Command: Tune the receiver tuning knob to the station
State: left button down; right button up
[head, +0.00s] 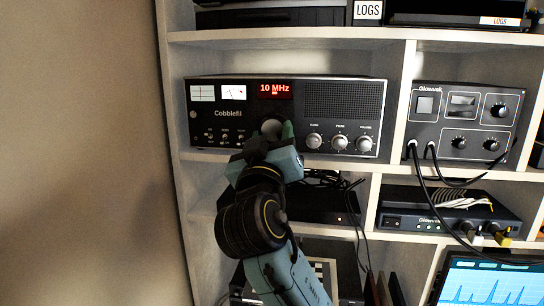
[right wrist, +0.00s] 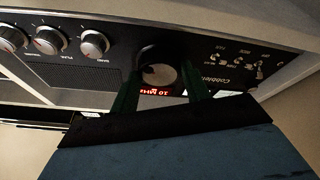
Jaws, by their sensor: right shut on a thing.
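The receiver (head: 345,100) is a black Cobblefil unit in the upper left cubby, with a red display (head: 275,90) reading 10 MHz. Its large tuning knob (head: 270,128) sits below the display, with a silver face and dark surround. My right gripper (head: 271,136) reaches up from below and is shut on the tuning knob. In the right wrist view the picture is upside down; the green fingers (right wrist: 160,88) lie on both sides of the tuning knob (right wrist: 159,75). My left gripper is in neither view.
Three smaller silver knobs (head: 340,142) stand right of the tuning knob. A Glowrek box (head: 461,105) with black cables (head: 430,180) fills the right cubby. Another device (head: 447,210) is below it. A lit monitor (head: 490,285) is at the lower right. The wall (head: 80,150) at left is bare.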

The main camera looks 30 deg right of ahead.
jog(key=shift+m+h+b, duration=0.5)
jog(key=shift+m+b, duration=0.4)
jog(key=shift+m, duration=0.2)
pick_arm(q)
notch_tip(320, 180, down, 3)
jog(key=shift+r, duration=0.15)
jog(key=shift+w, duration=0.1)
pick_arm(e)
jog(key=shift+r, duration=0.1)
jog(key=o, duration=1)
jog(key=shift+a, duration=0.1)
jog(key=shift+s+a+f, duration=0.15)
jog(key=shift+s+f, duration=0.1)
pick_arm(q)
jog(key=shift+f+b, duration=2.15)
pick_arm(e)
jog(key=shift+r+v, duration=0.15)
jog(key=shift+v, duration=3)
jog(key=shift+r+v, duration=0.15)
jog(key=shift+v, duration=3.05)
